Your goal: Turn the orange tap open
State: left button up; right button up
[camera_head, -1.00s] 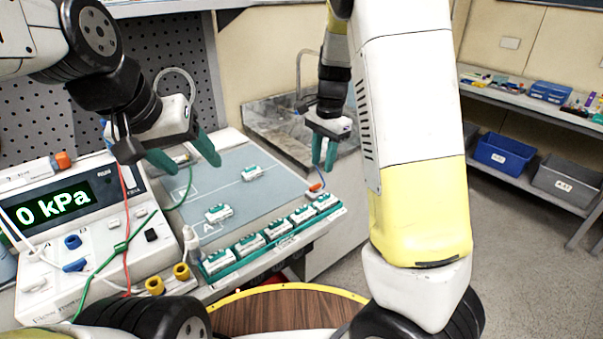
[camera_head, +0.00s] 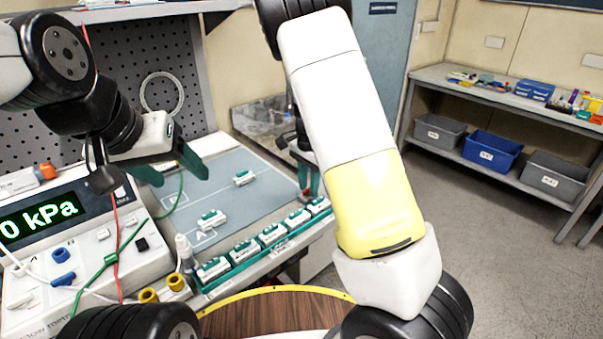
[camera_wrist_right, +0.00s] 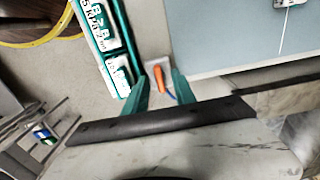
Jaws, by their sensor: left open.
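The orange tap (camera_wrist_right: 159,80) is a small orange lever on a pale plate at the corner of the work surface, seen in the right wrist view. The two green fingers of my right gripper (camera_wrist_right: 161,91) are apart, one on each side of the lever. Contact cannot be told. In the head view my right gripper (camera_head: 309,181) is low at the board's right edge, partly behind my right arm; the tap is not clear there. My left gripper (camera_head: 178,170) is open and empty above the left part of the grey-blue board.
Several white-and-green modules sit in a green rack (camera_head: 262,257) along the board's front edge, close beside the tap. A pressure meter (camera_head: 60,235) with cables stands at left. A shelf (camera_head: 500,98) with bins is at right, with open floor before it.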

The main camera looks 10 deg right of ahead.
grip_shut()
dwell(0.3)
jog(key=n, duration=0.4)
jog(key=shift+n, duration=0.3)
jog(key=n, duration=0.5)
jog(key=shift+n, duration=0.3)
grip_release()
